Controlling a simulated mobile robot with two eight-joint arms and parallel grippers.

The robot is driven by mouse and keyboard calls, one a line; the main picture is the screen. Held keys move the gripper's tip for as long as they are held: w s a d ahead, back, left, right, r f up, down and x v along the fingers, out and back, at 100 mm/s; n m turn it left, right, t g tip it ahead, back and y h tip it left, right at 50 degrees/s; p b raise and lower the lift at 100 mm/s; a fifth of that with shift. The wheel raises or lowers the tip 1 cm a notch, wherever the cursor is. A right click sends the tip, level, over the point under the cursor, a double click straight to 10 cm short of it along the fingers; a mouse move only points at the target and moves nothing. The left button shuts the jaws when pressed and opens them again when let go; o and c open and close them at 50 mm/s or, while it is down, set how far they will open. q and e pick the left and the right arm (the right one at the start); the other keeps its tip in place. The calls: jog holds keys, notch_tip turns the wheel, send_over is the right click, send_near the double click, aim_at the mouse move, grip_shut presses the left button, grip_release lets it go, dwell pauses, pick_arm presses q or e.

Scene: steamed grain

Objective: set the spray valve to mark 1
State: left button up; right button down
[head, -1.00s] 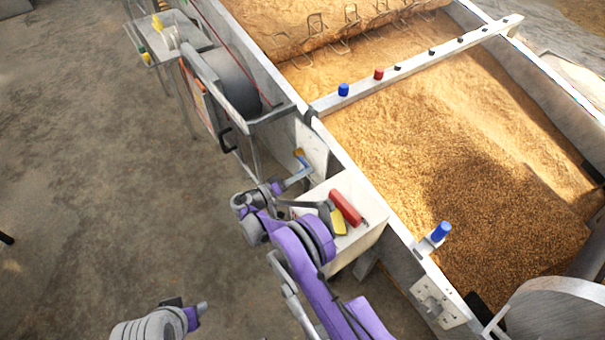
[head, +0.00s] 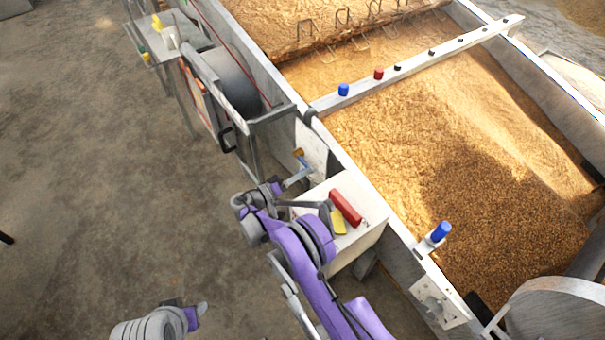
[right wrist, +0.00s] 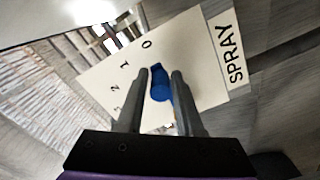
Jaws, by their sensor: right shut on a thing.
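The spray valve's blue handle (right wrist: 160,84) stands in front of a white plate (right wrist: 100,84) marked SPRAY with the figures 0, 1, 2 and 3. The handle's upper end points up and slightly left, roughly toward the 0. My right gripper (right wrist: 160,76) is shut on the handle, one finger on each side. In the head view my right gripper (head: 298,178) is at the trough's side wall, with a bit of the blue handle (head: 303,162) showing beyond it. My left gripper (head: 200,310) is low at the left, away from the valve; its jaws are unclear.
A white box (head: 366,236) with a red object (head: 346,206) and a yellow piece (head: 339,222) on top stands close to my right arm. The trough holds grain (head: 420,130), crossed by a beam (head: 450,52).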

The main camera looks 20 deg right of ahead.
dwell(0.3)
jog(key=r+n, duration=0.1)
jog(key=n+b, duration=0.1)
jog(key=shift+w+a+r+n, duration=0.1)
jog(key=shift+w+r+n, duration=0.05)
jog(key=shift+r+n, duration=0.25)
jog(key=shift+w+r+n+b, duration=0.2)
jog(key=shift+r+n+b, duration=0.1)
jog(key=shift+r+n, duration=0.55)
jog(key=c, duration=0.7)
grip_release()
jog(key=shift+a+f, duration=0.1)
jog(key=v, duration=1)
jog(key=shift+s+a+p, duration=0.2)
jog(key=shift+a+p, duration=0.1)
jog(key=shift+a, duration=0.05)
